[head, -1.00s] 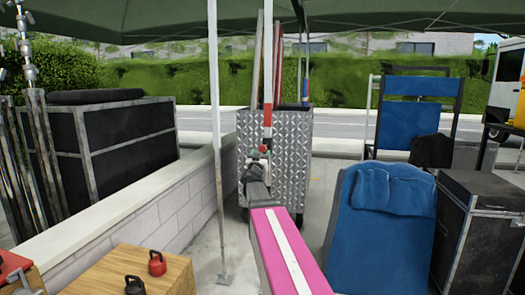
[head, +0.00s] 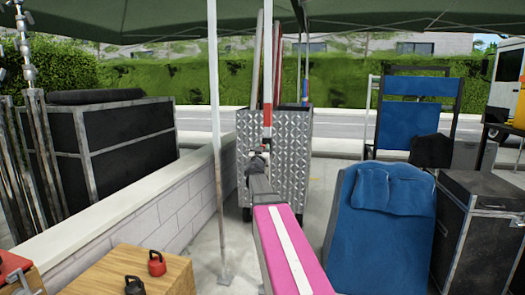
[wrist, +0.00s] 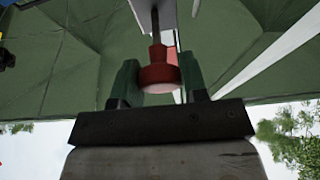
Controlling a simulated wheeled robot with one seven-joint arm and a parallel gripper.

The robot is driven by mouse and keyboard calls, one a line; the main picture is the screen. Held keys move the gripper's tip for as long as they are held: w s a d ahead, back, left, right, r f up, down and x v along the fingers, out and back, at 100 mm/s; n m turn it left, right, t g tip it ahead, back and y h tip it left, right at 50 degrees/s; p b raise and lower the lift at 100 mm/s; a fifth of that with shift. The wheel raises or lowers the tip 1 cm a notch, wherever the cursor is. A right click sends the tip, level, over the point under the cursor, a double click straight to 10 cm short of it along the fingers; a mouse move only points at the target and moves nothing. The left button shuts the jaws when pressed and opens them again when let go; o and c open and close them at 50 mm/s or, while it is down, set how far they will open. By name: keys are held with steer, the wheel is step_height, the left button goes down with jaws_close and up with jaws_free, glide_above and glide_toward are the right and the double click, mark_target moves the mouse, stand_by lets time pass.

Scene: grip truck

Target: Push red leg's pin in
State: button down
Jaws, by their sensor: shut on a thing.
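The red leg (head: 267,118) is an upright pale canopy pole with a red band, straight ahead in the head view. My gripper (head: 259,153) is at the leg, just below the red band, and small at this distance. In the wrist view my gripper (wrist: 158,80) has its two green-padded fingers on either side of the pin (wrist: 159,76), a round red knob on a thin stem. It is shut on this knob. The stem runs up to a pale part of the leg. How deep the pin sits is hidden.
A silver tread-plate cart (head: 292,150) with poles stands behind the leg. A second white canopy pole (head: 214,130) and a low block wall (head: 175,205) are on the left. A blue chair (head: 385,225) and black cases (head: 475,240) are on the right.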

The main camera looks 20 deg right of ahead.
steer(key=w+d, duration=0.1)
steer(key=w, duration=0.1)
steer(key=w+d, duration=0.1)
steer(key=shift+w+d, duration=0.2)
steer(key=shift+w, duration=0.15)
steer(key=c, duration=0.7)
jaws_free()
steer(key=shift+o, duration=0.2)
steer(key=v, duration=1)
steer(key=shift+s, duration=0.35)
steer(key=shift+a+f, duration=0.15)
steer(key=shift+a, duration=0.05)
